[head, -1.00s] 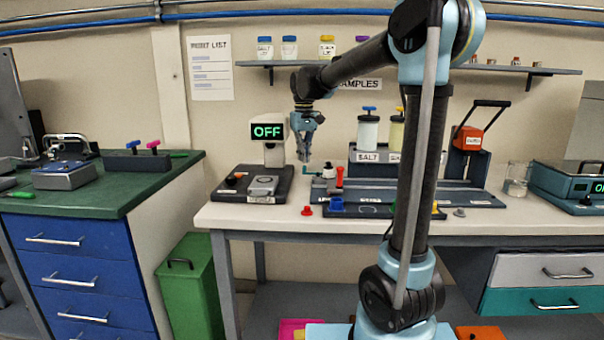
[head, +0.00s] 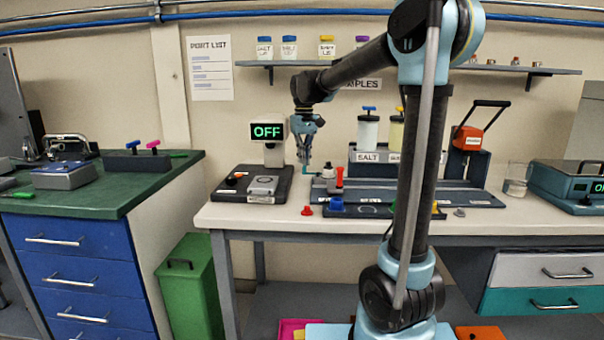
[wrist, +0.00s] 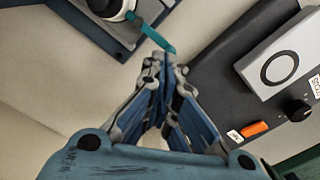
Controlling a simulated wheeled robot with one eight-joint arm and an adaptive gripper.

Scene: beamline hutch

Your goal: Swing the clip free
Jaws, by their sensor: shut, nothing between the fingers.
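The clip is a thin teal bent arm (wrist: 152,35) at the top of the wrist view. One end meets a white round holder with a black knob (wrist: 110,8), which is cut off by the frame edge. My gripper (wrist: 166,66) is shut and empty, and its fingertips are right by the clip's free end. I cannot tell whether they touch it. In the head view my gripper (head: 304,159) points down just above the clip (head: 311,171), at the left end of the grey fixture (head: 470,199) on the bench.
A dark balance-like instrument with an OFF display (head: 267,131) stands just left of my gripper. A red-topped plunger (head: 339,176) stands close on the right. Red (head: 307,210) and blue (head: 336,203) pieces are in front. The SALT dispenser (head: 368,131) stands behind to the right.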

